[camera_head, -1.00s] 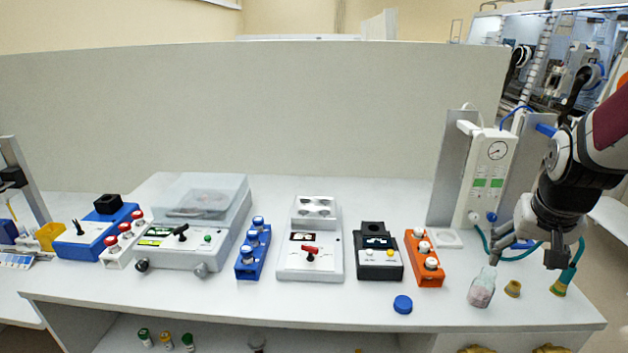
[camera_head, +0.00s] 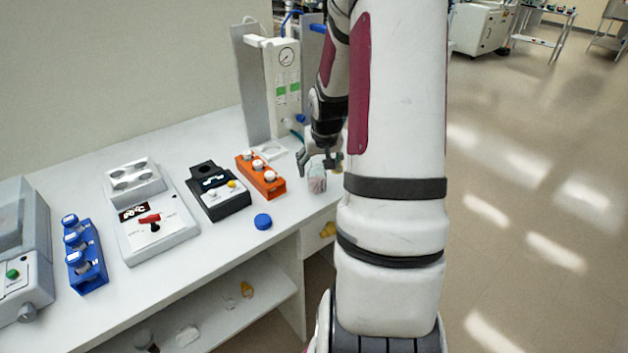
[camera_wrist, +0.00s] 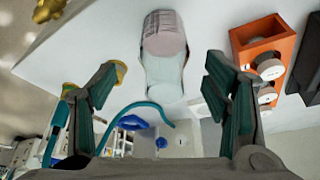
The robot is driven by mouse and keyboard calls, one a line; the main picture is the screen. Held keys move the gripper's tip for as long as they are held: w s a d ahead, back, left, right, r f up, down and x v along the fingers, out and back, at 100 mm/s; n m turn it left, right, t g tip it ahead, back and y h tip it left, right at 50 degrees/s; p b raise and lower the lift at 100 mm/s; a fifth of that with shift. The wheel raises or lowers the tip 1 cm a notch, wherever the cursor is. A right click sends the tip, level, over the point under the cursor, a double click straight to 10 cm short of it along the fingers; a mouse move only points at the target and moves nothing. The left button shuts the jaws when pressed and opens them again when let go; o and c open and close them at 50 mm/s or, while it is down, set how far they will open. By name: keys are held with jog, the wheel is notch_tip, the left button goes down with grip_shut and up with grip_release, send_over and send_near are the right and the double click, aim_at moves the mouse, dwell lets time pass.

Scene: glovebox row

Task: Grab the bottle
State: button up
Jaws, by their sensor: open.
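The bottle (camera_head: 317,181) is clear with a pinkish-white content or label. It stands near the front right of the white bench, close to my arm. My gripper (camera_head: 319,163) is just behind and above it in the head view, pointing down. In the wrist view the bottle (camera_wrist: 163,55) lies ahead of and between the two open fingers of my gripper (camera_wrist: 160,88). The fingers are wide apart and I see no contact with the bottle. My arm hides part of the bench to the right of the bottle.
An orange rack (camera_head: 262,176) with white-capped vials stands left of the bottle. A blue cap (camera_head: 263,221) lies in front of the rack. A white gauge unit (camera_head: 283,80) with a teal hose stands behind.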

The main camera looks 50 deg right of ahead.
aim_at(316, 174)
jog(key=shift+w+x, duration=0.15)
jog(key=shift+x, duration=1.25)
jog(key=shift+w+x, duration=0.2)
jog(key=shift+x, duration=1.25)
jog(key=shift+s+a+r, duration=0.1)
jog(key=c, duration=1.4)
